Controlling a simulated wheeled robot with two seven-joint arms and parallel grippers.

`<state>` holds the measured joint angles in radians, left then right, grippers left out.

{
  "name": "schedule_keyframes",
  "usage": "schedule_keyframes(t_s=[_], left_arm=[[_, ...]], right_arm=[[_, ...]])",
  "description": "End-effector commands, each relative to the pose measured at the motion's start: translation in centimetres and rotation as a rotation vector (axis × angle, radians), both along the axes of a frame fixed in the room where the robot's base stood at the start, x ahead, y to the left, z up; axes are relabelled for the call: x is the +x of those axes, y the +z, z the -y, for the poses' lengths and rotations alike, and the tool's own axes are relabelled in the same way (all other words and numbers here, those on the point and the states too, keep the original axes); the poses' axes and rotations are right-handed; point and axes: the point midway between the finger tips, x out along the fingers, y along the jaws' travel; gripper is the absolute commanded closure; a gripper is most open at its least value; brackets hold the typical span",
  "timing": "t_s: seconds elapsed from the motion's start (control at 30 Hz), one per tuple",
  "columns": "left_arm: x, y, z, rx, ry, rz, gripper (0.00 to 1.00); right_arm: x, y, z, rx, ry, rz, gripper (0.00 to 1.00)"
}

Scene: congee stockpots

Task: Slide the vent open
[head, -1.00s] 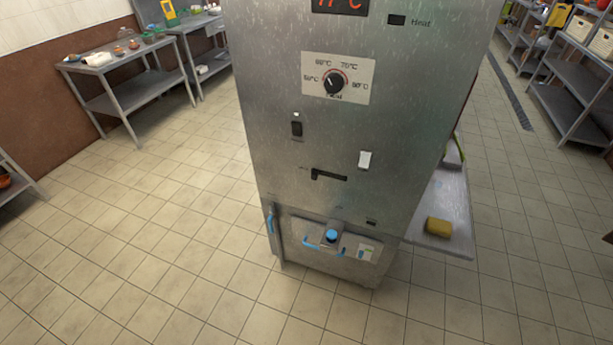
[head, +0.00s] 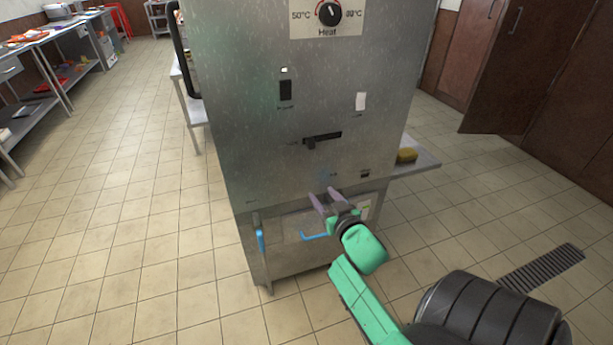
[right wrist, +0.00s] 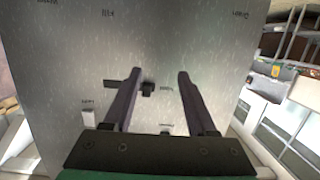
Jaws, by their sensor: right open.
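The vent slider is a black horizontal slot (head: 326,138) with a dark tab (head: 310,143) at its left end, on the front of a tall steel cabinet (head: 240,140). My right gripper (head: 323,194) is open and empty, below the slot in the head view, fingers pointing up toward the panel. In the right wrist view the panel appears upside down. There the tab (right wrist: 148,88) shows between the two fingers, close to the left one, with the slot (right wrist: 120,84) partly behind that finger. I cannot tell whether anything touches. My left gripper is out of view.
Above the slot are a dark switch (head: 285,90), a white switch (head: 361,101) and a heat dial (head: 329,13). Lower down are blue handles (head: 314,237). A side shelf holds a yellow sponge (head: 406,155). Tiled floor is open at left.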

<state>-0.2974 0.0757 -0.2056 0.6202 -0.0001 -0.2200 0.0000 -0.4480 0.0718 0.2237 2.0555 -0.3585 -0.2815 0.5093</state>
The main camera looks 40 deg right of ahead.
Motion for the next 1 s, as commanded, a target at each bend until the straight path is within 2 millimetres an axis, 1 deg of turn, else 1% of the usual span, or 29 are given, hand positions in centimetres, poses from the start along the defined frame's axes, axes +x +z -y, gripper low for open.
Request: schedule_keyframes(t_s=[0.03, 0.1, 0.13, 0.2, 0.27, 0.37, 0.6, 0.7, 0.83, 1.0], left_arm=[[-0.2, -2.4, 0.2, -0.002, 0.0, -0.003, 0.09], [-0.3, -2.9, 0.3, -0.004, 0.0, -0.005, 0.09], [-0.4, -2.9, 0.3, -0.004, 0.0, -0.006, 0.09], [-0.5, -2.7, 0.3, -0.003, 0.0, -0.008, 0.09], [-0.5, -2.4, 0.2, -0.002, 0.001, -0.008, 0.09], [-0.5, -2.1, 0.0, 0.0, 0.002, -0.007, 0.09], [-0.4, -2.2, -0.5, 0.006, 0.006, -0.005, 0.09], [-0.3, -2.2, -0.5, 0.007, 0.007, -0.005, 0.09], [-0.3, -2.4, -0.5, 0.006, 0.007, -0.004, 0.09], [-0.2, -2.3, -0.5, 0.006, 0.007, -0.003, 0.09]], right_arm=[[-0.4, 1.8, 0.5, -0.018, -0.016, 0.078, 0.43], [-1.0, 5.1, 0.8, -0.034, -0.03, 0.149, 0.43], [-1.2, 6.1, 0.9, -0.038, -0.032, 0.168, 0.43], [-1.0, 7.2, 1.0, -0.043, -0.035, 0.186, 0.43], [-0.2, 7.5, 1.3, -0.043, -0.033, 0.188, 0.43], [1.7, 7.7, 2.0, -0.045, -0.034, 0.189, 0.43], [7.9, 7.5, 4.1, -0.042, -0.033, 0.187, 0.43], [10.1, 7.5, 4.9, -0.043, -0.034, 0.185, 0.43], [11.9, 7.3, 5.5, -0.042, -0.033, 0.184, 0.43], [12.5, 7.3, 5.7, -0.042, -0.033, 0.183, 0.43]])
